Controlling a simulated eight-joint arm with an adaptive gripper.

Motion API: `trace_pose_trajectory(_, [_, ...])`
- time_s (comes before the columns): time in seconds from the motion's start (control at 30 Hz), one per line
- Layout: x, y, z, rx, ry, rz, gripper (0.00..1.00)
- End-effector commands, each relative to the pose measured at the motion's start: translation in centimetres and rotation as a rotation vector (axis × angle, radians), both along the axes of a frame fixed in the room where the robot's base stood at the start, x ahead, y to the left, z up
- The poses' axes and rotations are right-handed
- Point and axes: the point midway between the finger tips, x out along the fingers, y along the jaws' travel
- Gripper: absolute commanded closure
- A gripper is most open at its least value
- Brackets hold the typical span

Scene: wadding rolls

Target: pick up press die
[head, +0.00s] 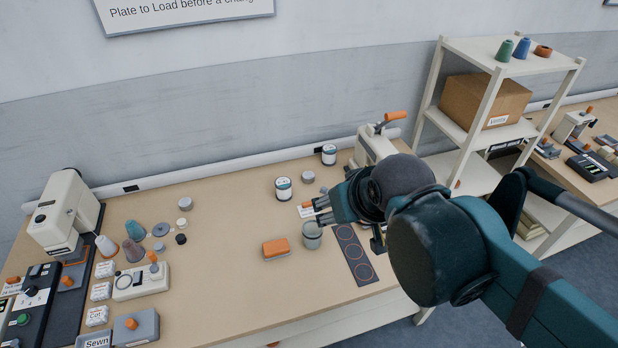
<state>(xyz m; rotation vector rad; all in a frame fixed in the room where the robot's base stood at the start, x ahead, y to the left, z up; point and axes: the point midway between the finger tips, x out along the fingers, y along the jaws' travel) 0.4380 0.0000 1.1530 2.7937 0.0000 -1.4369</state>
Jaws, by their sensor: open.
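My gripper (318,211) is open over the right half of the table, its fingers pointing left. A grey-green cylinder (312,236) stands upright just below the fingertips in the picture; I cannot tell whether they touch it. A low grey disc-shaped piece (307,176) stands behind the gripper, and a similar one (185,203) is further left. A grey block with an orange knob (136,328) lies at the front left. No label tells me which piece is the press die. My gripper and arm hide part of the right end of the table.
An orange-topped block (276,248) lies left of the cylinder. A dark mat with red circles (354,254) lies to its right. Two white-labelled jars (283,189) (329,154) and an orange-handled press (372,146) stand behind. Cones and a sewing machine (62,212) are left. The table's middle is clear.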

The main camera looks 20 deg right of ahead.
Motion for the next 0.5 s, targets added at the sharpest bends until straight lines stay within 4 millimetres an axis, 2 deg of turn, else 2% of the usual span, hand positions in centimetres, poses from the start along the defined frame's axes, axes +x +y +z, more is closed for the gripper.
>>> trace_pose_trajectory(0.33, [0.1, 0.0, 0.05, -0.002, 0.001, 0.003, 0.52])
trace_pose_trajectory(0.5, [0.78, -0.06, 0.37, -0.018, 0.01, 0.023, 0.52])
